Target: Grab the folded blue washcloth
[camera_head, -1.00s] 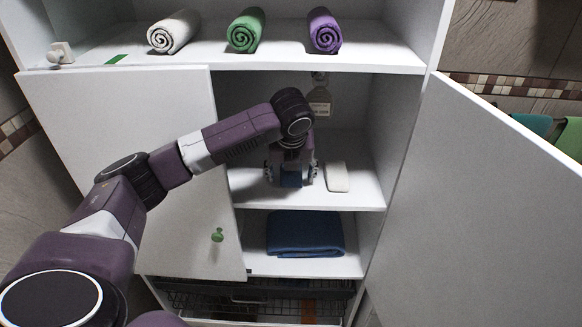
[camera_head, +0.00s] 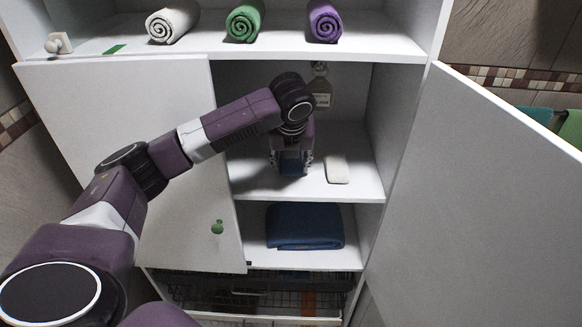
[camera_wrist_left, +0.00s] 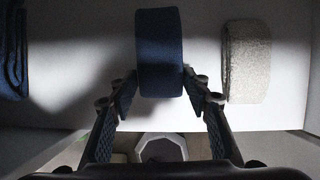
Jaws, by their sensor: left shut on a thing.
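The folded blue washcloth (camera_wrist_left: 158,48) stands out clearly in the left wrist view, between the two fingers of my left gripper (camera_wrist_left: 160,84). In the head view, my left gripper (camera_head: 291,168) is over the middle shelf, and only a small blue part of the washcloth shows between its fingers. The gripper is shut on the washcloth, with one finger against each side. The washcloth appears to be still at shelf level; any gap below it is hidden. My right gripper is not in view.
A folded white cloth (camera_head: 337,170) lies close to the right of the gripper. A larger blue towel (camera_head: 305,228) lies on the shelf below. Open doors (camera_head: 130,150) flank the cabinet, and rolled towels (camera_head: 245,22) lie on the shelf above.

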